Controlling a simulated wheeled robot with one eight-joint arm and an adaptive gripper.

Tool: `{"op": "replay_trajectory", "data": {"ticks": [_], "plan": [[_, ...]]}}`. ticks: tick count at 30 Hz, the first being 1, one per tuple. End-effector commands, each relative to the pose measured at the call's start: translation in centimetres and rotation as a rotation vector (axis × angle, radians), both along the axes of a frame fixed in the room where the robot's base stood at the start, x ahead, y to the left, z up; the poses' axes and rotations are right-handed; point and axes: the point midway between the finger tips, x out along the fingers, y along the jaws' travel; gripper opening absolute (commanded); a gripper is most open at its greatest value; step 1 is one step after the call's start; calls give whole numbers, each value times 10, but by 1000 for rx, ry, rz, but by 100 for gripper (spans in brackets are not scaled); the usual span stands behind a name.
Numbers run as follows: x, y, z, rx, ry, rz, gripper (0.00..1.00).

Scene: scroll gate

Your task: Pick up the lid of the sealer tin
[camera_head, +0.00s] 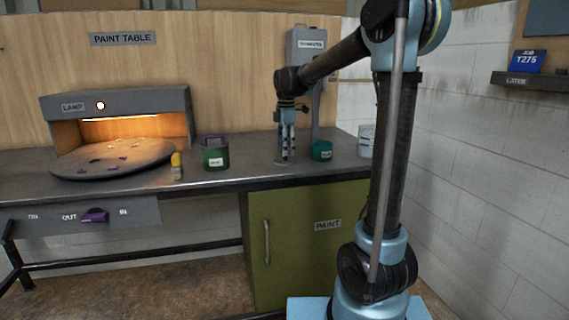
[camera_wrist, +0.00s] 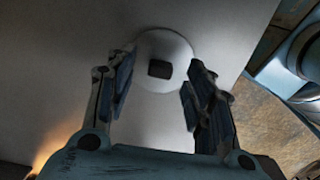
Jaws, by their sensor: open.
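A round pale grey lid with a dark square knob lies flat on the table; the lid (camera_wrist: 177,45) shows between and beyond my fingers in the wrist view. In the head view the lid (camera_head: 279,162) is a thin grey disc, partly hidden by my gripper. My gripper (camera_head: 287,156) points down just above it. In the wrist view my gripper (camera_wrist: 160,72) is open, with the knob between its fingertips and nothing held. A white tin (camera_head: 366,142) stands at the right, partly behind my arm. Tin labels are too small to read, so I cannot tell which is the sealer tin.
A small dark green tin (camera_head: 321,151) stands just right of my gripper. A larger green tin (camera_head: 215,154) and a yellow-topped brush (camera_head: 177,166) are to the left. A round turntable (camera_head: 112,160) sits under the lamp. A grey post-mounted box (camera_head: 306,46) stands behind my gripper.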

Motion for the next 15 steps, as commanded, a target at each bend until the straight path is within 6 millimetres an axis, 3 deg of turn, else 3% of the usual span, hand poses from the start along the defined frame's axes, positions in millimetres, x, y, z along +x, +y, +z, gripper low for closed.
{"op": "replay_trajectory", "data": {"ticks": [6,15], "plan": [[-1,0,-24,0,0,0,48],[-1,0,-28,0,0,0,48]]}}
